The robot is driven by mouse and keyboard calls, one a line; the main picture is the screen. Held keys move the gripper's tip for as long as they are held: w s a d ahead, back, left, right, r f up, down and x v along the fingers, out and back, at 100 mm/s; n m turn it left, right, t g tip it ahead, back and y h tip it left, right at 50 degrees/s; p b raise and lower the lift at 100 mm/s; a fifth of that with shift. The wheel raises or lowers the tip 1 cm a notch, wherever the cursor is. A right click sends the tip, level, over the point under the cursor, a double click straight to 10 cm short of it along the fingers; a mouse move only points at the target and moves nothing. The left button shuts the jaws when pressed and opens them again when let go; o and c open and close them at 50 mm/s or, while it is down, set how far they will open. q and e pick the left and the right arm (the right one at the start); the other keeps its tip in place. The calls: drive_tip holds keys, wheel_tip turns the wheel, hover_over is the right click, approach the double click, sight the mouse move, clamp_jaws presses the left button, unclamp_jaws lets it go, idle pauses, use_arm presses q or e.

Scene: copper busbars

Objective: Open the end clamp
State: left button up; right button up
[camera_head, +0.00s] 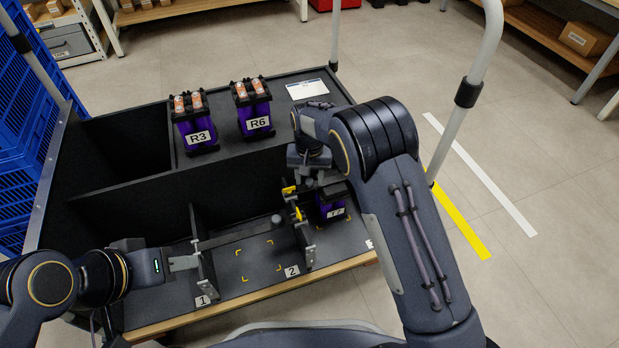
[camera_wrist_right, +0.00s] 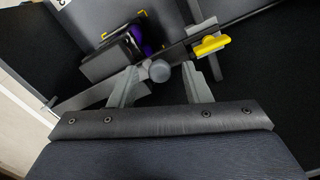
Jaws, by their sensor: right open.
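Yellow clamp pieces (camera_head: 297,214) sit by the divider next to label 2. One yellow piece (camera_wrist_right: 209,45) shows on a dark bar at the upper right of the right wrist view. My right gripper (camera_wrist_right: 160,88) is open, its two grey fingers apart. A round grey knob (camera_wrist_right: 160,70) appears between or just beyond the fingertips; contact is unclear. In the head view my right arm hides most of this gripper. My left gripper (camera_head: 186,262) is beside the divider near label 1; its finger gap is not clear. I cannot tell which part is the end clamp.
Purple units R3 (camera_head: 198,128) and R6 (camera_head: 254,112) stand on the black cart's rear shelf. Another purple unit (camera_head: 331,206) stands right of the label 2 divider. The marked floor bay (camera_head: 250,262) between the dividers looks empty; a grey bar (camera_head: 235,234) spans above it.

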sight(330, 180)
clamp_jaws()
drive_tip(key=shift+r, duration=0.2)
drive_tip(key=shift+d+r+y+p, duration=0.15)
drive_tip(key=shift+r+y+p, duration=0.15)
drive_tip(key=shift+r+p, duration=0.35)
drive_tip(key=w+d+r+g+y+p, duration=0.2)
drive_tip(key=d+r+y+p, duration=0.3)
drive_tip(key=r, duration=0.4)
drive_tip(key=shift+d+y+p, duration=0.35)
drive_tip(key=shift+y+p, duration=0.25)
drive_tip(key=shift+p, duration=0.75)
